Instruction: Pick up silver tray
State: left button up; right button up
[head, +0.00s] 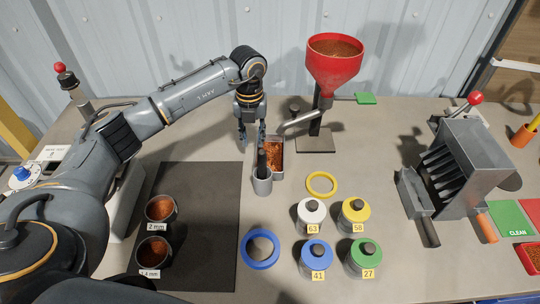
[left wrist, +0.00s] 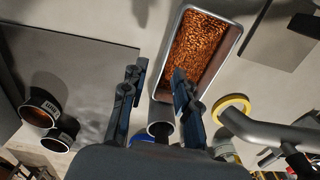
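The silver tray (head: 283,162) is a narrow metal tray holding copper-coloured granules. It lies on the table below the red funnel's spout and shows large at the top of the left wrist view (left wrist: 238,38). My left gripper (head: 251,143) points down at the tray's left side in the head view. In the left wrist view its two fingers (left wrist: 157,78) are apart with nothing held between them. One finger overlaps the tray's near left part; whether it touches is unclear. My right gripper is not in view.
A grey cylindrical cup (head: 262,186) stands close by the tray's near end. The red funnel (head: 335,68) on its stand is to the right. A yellow ring (head: 321,184) and several lidded jars are nearer. Two labelled cups sit on the dark mat (head: 207,180).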

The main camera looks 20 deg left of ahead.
aim_at(270, 156)
pick_arm(q)
jog(key=shift+w+d+f+p, duration=0.15)
jog(key=shift+f+p, duration=0.35)
jog(key=shift+f, duration=1)
jog(key=shift+w+d+f+p, duration=0.15)
jog(key=shift+f+p, duration=0.35)
jog(key=shift+f, duration=1)
grip_shut()
jog(key=shift+r, duration=0.1)
